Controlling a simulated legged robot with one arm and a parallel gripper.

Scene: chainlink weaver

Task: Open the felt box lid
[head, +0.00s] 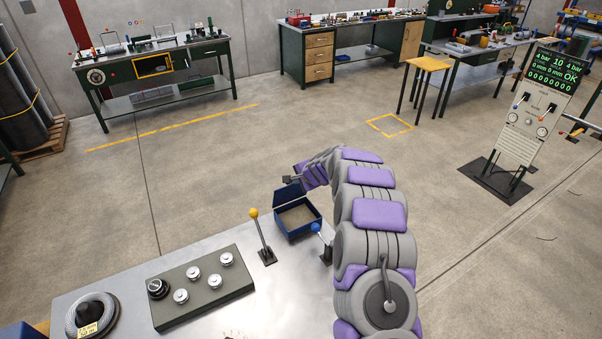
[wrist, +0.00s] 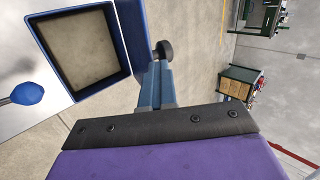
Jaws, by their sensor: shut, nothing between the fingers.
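The felt box (head: 318,225) is a small dark blue box at the far edge of the metal bench, with a grey-beige lining. Its lid (head: 289,193) stands raised at the box's far side, and the inside is open to view. In the wrist view the box (wrist: 68,12) is at upper left, and the lid (wrist: 152,85) shows nearly edge-on with a round black knob (wrist: 165,50). My gripper (head: 291,179) is shut and empty, just above and beyond the lid's top edge.
A yellow-knobbed lever (head: 261,238) stands left of the box and a blue-knobbed lever (head: 319,237) stands close at its near right. A panel with several knobs (head: 203,288) lies nearer on the bench (head: 190,244). Open floor lies beyond the bench.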

